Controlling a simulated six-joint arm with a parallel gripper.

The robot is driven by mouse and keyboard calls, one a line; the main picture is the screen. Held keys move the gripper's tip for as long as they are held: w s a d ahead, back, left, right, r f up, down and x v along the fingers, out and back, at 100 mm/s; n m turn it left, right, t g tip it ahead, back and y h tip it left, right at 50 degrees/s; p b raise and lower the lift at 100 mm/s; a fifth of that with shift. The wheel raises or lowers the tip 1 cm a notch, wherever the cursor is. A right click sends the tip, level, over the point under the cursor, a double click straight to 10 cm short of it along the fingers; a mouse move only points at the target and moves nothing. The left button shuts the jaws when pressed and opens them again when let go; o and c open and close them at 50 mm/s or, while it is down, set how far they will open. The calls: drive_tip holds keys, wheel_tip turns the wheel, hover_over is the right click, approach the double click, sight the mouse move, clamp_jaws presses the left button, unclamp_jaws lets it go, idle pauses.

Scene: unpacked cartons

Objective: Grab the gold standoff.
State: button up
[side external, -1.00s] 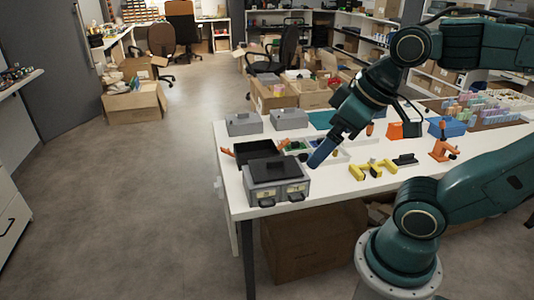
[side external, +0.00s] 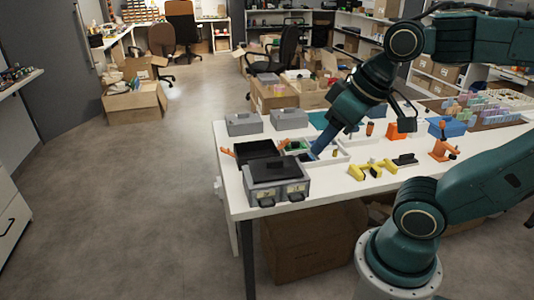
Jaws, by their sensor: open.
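A tiny gold piece (side external: 335,153), which looks like the gold standoff, stands in a shallow white tray (side external: 344,160) on the white table. It is too small to make out in detail. My gripper (side external: 314,152) points down and to the left, with its blue fingers low over the left part of the tray. The gold piece shows just right of the fingers, apart from them in this view. My gripper is open; nothing shows between the fingers, though the gap is hard to see.
A grey case (side external: 276,183) and a black open bin (side external: 257,151) stand left of the tray. A yellow bracket (side external: 371,169) and a black part (side external: 405,160) lie to its right. An orange holder (side external: 396,132) and a blue box (side external: 446,127) stand behind.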

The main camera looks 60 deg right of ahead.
drive_tip(key=w+d+m+g+h, duration=0.1)
drive_tip(key=w+d+m+g, duration=0.1)
drive_tip(key=w+d+m, duration=0.7)
drive_tip(key=w+d+m+g, duration=0.1)
drive_tip(key=w+d+m, duration=0.1)
drive_tip(key=w+d, duration=0.8)
drive_tip(key=s+d+f+m+g, duration=0.1)
drive_tip(key=s+d+f+m, duration=0.2)
drive_tip(key=d+f, duration=0.3)
drive_tip(key=s+d+f+m, duration=0.2)
drive_tip(key=d+f, duration=0.4)
drive_tip(key=d, duration=0.8)
drive_tip(key=s+d+f+m+g+y, duration=0.1)
drive_tip(key=s+d+f+m, duration=0.2)
drive_tip(key=d+f, duration=0.3)
drive_tip(key=d+m, duration=0.1)
drive_tip(key=d, duration=0.3)
drive_tip(key=shift+s+d+f+m+g, duration=0.2)
drive_tip(key=shift+s+f+m+g, duration=0.1)
drive_tip(key=shift+f, duration=0.15)
hover_over(335, 151)
drive_tip(key=shift+d+f, duration=0.2)
drive_tip(key=shift+f, duration=3.95)
